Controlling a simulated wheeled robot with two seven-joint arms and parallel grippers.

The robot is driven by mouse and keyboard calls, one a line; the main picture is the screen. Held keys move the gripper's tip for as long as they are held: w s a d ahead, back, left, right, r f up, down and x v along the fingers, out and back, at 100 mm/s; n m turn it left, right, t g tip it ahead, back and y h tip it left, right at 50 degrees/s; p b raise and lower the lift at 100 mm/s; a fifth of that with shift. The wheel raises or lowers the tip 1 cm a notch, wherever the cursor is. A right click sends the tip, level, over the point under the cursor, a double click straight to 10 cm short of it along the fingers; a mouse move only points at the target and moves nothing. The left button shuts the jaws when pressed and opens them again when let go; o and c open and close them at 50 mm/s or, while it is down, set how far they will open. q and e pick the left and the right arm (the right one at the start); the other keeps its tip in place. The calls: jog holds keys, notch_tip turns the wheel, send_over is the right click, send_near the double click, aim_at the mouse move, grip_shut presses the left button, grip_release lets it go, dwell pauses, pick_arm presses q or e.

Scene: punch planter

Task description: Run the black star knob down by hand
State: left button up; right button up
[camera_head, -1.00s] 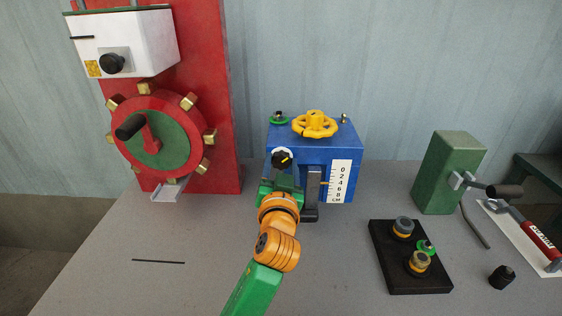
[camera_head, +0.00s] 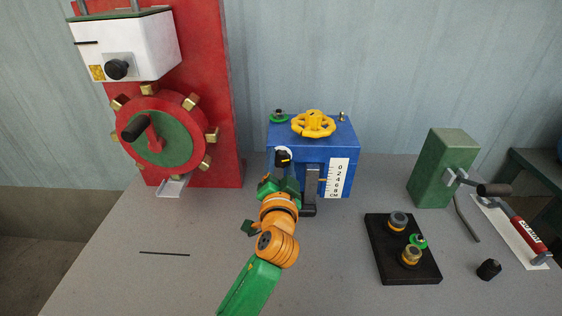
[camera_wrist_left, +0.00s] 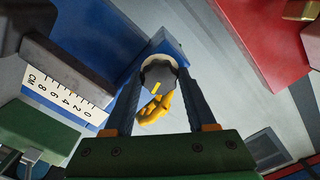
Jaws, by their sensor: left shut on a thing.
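The black star knob (camera_head: 283,158) with a yellow mark sits on the front left of the blue box (camera_head: 338,148), against a white round dial. My left gripper (camera_head: 283,168) reaches up to it from below and is shut on it. In the left wrist view the knob (camera_wrist_left: 158,74) lies between the two dark fingers of my left gripper (camera_wrist_left: 160,82), with its yellow mark showing. The fingers and wrist hide part of the knob in the head view. My right gripper is not in view.
A yellow handwheel (camera_head: 313,123) tops the blue box, with a scale plate (camera_head: 338,178) on its front. A red machine (camera_head: 215,90) with a spoked wheel stands left. A black tray (camera_head: 425,270) with several small parts and a green block (camera_head: 440,165) are right. The table front left is mostly clear.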

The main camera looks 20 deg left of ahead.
pick_arm(q)
jog(key=o, duration=1.4)
jog(key=shift+c, duration=0.2)
jog(key=b+v, duration=0.1)
jog(key=v, duration=0.6)
